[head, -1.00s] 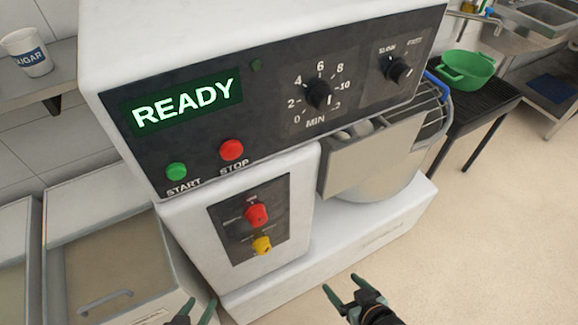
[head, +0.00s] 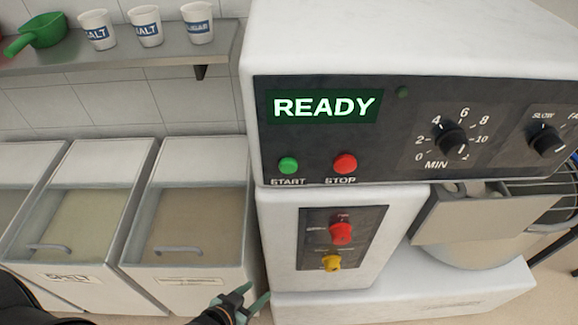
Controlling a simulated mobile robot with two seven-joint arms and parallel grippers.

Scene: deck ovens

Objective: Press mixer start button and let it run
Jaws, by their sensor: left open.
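The mixer (head: 390,40) is a large white machine with a black control panel. Its green start button (head: 288,165) sits at the panel's lower left, beside the red stop button (head: 345,164). The display (head: 324,106) reads READY in white on green. The timer knob (head: 453,139) and the speed knob (head: 547,140) are to the right. My left gripper (head: 246,300) is open and empty at the bottom, in front of the mixer's base and well below the start button. My right gripper is out of the picture.
A lower panel holds a red knob (head: 342,233) and a yellow knob (head: 331,262). Lidded flour bins (head: 190,222) stand left of the mixer. A shelf (head: 120,60) above them carries labelled cups (head: 145,26) and a green scoop (head: 42,33). The bowl (head: 480,248) is at the right.

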